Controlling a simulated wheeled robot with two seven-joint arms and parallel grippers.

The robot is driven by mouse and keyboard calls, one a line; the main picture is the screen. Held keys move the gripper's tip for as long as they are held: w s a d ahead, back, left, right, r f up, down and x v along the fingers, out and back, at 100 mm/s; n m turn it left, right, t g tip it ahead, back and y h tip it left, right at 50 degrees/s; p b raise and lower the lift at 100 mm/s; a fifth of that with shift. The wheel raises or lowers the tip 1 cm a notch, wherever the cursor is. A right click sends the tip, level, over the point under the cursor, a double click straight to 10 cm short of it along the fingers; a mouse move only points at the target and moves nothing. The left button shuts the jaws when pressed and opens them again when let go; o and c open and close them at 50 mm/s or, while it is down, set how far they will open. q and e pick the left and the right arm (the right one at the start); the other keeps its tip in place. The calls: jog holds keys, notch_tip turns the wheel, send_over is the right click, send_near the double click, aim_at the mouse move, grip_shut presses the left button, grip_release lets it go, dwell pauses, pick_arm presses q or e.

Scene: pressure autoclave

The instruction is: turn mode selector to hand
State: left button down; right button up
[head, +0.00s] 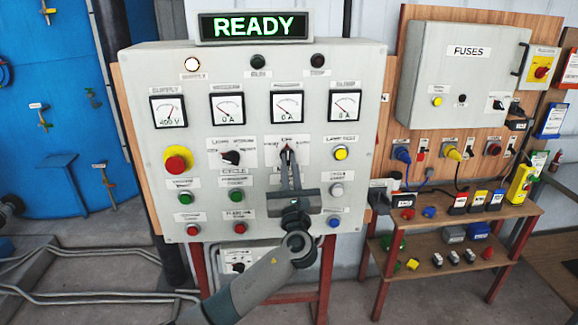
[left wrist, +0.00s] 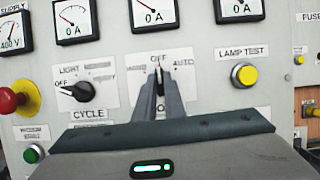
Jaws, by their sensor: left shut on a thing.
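The mode selector (left wrist: 158,74) is a dark knob on a white plate, with OFF above it, AUTO at its upper right and a blurred label at its upper left. Its pointer looks roughly upright, toward OFF. In the head view the selector (head: 287,147) is mostly covered by my gripper. My left gripper (head: 287,156) reaches up from below, with its fingers shut on the knob from both sides. The fingertips also show in the left wrist view (left wrist: 160,88). My right gripper is not in view.
Left of the selector is a black light selector (head: 231,157); right of it is a yellow LAMP TEST button (head: 340,152). A red emergency knob (head: 177,163) and several push buttons stand out from the grey panel (head: 260,75). A shelf (head: 450,211) with small items stands at right.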

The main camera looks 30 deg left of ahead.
pick_arm(q)
jog(key=shift+f+n+g+y+b, duration=0.25)
jog(key=shift+n+g+y+b, duration=0.3)
jog(key=shift+n+b, duration=0.8)
jog(key=n+b, duration=0.1)
jog(key=n, duration=0.1)
jog(key=n+g+y, duration=0.1)
jog(key=n, duration=0.1)
jog(key=shift+d+g+b, duration=0.1)
jog(key=shift+g+b, duration=0.15)
jog(key=shift+b, duration=0.1)
jog(key=n+g+y+b, duration=0.1)
jog(key=n, duration=0.2)
jog(key=shift+n+b, duration=0.25)
jog(key=shift+b, duration=0.05)
jog(key=shift+r+n+g+y+b, duration=0.15)
jog(key=shift+n+g+b, duration=0.15)
jog(key=shift+n+g, duration=0.35)
jog(key=shift+r+n+g+y+b, duration=0.1)
jog(key=shift+n+g+b, duration=0.25)
jog(key=shift+n, duration=0.6)
jog(key=c, duration=1.8)
grip_release()
jog(key=shift+c, duration=0.2)
